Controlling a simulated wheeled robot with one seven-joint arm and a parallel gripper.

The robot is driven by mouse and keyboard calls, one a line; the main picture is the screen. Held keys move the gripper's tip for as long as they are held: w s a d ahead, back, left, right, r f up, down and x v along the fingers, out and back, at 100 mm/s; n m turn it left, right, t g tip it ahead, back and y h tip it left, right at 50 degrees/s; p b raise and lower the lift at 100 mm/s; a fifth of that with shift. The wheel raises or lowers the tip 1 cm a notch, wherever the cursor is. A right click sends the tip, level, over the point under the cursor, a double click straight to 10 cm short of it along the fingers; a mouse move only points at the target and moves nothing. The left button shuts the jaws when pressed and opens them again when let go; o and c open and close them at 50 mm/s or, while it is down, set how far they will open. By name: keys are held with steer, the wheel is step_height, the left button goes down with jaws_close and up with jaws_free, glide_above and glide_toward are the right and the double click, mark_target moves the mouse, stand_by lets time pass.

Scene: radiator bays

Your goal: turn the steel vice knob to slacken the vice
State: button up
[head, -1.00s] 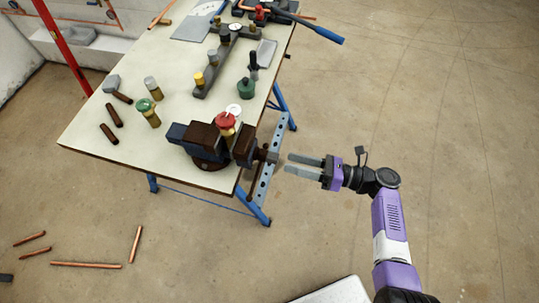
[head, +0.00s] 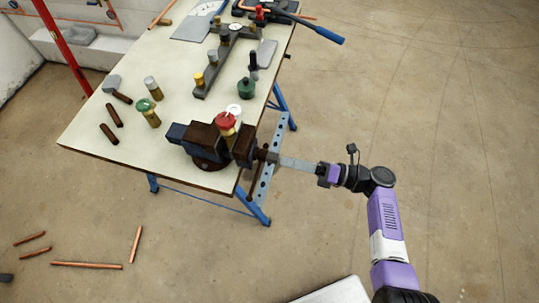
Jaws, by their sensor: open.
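The vice (head: 208,147) is a dark blue and brown body mounted at the front right corner of the workbench. Its knob (head: 266,154) sticks out to the right past the bench edge. A brass valve with a red top (head: 226,123) stands upright at the vice jaws; I cannot tell whether they clamp it. My gripper (head: 281,161) points left at the knob, its fingertips close beside it. The fingers overlap in the head view, so the gap between them is hidden. Contact with the knob cannot be told.
The workbench (head: 110,145) holds a green-topped valve (head: 148,112), a green bottle (head: 245,88), a hammer (head: 116,88) and a grey manifold (head: 214,65). Blue trestle legs (head: 255,206) stand under it. Copper pipes (head: 86,265) lie on the floor at left. The floor at right is clear.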

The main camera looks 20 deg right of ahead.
mark_target(266, 156)
steer(key=shift+x, duration=1.8)
jaws_close()
